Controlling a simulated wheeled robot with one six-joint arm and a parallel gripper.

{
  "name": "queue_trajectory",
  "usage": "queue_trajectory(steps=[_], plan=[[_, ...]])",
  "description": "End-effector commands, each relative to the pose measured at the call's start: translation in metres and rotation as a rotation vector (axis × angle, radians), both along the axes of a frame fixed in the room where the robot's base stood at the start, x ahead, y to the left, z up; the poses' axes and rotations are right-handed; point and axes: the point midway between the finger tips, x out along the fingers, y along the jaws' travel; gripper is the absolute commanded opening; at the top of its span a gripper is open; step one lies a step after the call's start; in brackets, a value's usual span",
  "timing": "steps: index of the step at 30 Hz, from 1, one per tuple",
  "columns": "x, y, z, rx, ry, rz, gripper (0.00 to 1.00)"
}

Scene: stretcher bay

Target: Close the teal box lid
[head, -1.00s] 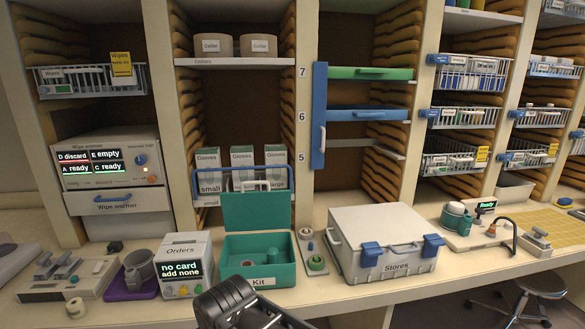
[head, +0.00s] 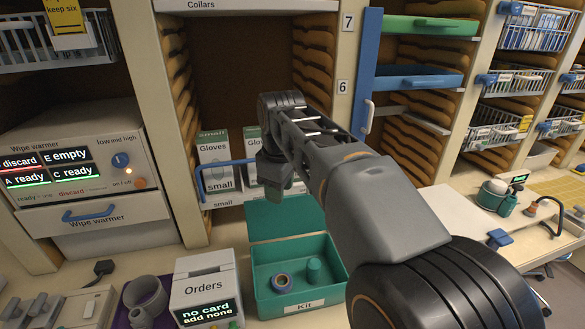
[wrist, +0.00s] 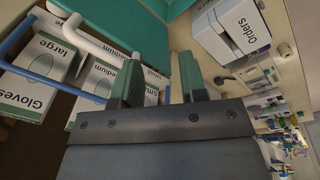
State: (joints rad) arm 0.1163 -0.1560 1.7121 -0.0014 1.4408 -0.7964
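The teal box (head: 262,300), labelled Kit, sits on the counter in the head view. Its teal lid (head: 272,222) stands open at the back, leaning up toward the gloves shelf. Inside the box are a small ring-shaped item (head: 283,281) and a teal cylinder (head: 314,270). My gripper (head: 284,192) hangs above and in front of the lid's upper part, partly hiding it. In the wrist view my gripper (wrist: 159,68) has its two fingers apart with nothing held between them. A teal panel that looks like the lid (wrist: 140,25) lies beyond the fingers; I cannot tell whether they touch it.
The Orders box (head: 205,287) stands just left of the teal box. Glove boxes (head: 216,162) and a blue shelf rail (head: 203,185) are close behind my gripper. A wipe warmer (head: 85,170) is at the left.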

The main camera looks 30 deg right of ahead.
Motion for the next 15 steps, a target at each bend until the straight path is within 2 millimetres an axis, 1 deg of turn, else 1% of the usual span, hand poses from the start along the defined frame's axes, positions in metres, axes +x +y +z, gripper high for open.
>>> queue_trajectory(steps=[1,3,6,10,15], plan=[[0.014,-0.011,0.023,-0.008,0.03,0.067,0.39],[0.027,-0.023,0.046,-0.016,0.069,0.177,0.39],[0.042,-0.037,0.07,-0.016,0.119,0.324,0.39],[0.054,-0.049,0.092,-0.007,0.164,0.477,0.39],[0.061,-0.058,0.106,0.005,0.196,0.599,0.39]])
